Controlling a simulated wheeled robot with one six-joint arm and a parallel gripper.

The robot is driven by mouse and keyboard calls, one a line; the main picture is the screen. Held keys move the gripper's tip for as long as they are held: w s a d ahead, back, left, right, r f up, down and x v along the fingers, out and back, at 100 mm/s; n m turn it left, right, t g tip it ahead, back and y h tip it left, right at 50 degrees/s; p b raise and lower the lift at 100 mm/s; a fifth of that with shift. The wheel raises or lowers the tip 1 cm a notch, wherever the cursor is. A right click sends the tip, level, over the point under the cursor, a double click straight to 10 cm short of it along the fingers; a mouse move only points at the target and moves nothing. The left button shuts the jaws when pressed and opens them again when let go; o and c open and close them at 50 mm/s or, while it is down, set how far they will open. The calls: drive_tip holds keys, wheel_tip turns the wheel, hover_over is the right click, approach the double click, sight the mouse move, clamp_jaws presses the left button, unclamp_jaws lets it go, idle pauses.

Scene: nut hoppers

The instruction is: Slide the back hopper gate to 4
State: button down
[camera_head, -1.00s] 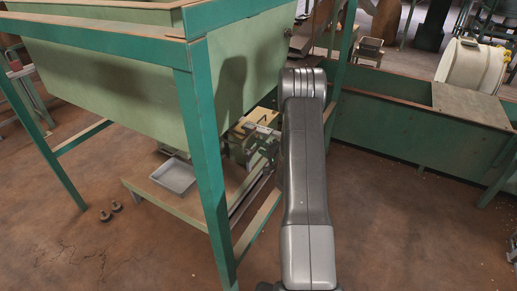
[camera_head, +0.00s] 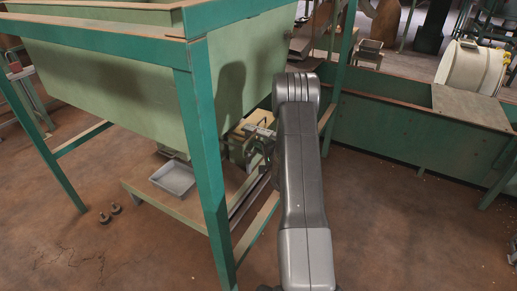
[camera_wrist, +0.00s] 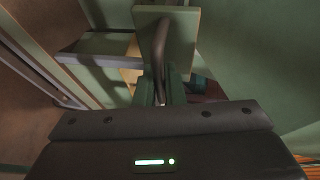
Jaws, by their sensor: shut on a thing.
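The green hopper (camera_head: 120,75) stands in a green frame at the left. Its gate mechanism (camera_head: 240,140) sits low at the hopper's right end, partly hidden by the frame post and my arm. In the wrist view a pale green gate plate (camera_wrist: 180,28) carries a bent metal handle (camera_wrist: 160,45). My gripper (camera_wrist: 160,92) is shut on the lower part of this handle. In the head view my gripper (camera_head: 262,152) is at the gate mechanism, mostly hidden behind my forearm. I cannot read any number or scale mark.
A grey tray (camera_head: 173,179) lies on the wooden shelf (camera_head: 190,207) below the hopper. The green frame post (camera_head: 207,150) stands just left of my arm. A long green trough (camera_head: 400,130) runs behind on the right.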

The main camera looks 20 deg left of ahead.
drive_tip(key=d, duration=0.5)
drive_tip(key=shift+s+f, duration=0.1)
drive_tip(key=shift+s, duration=0.25)
drive_tip(key=c, duration=1.5)
unclamp_jaws()
drive_tip(key=shift+d, duration=0.2)
drive_tip(key=shift+c, duration=0.2)
drive_tip(key=shift+p, duration=0.3)
drive_tip(key=p+v, duration=0.2)
drive_tip(key=v, duration=1.1)
drive_tip(key=shift+s+d+r, duration=0.2)
drive_tip(key=shift+d, duration=0.1)
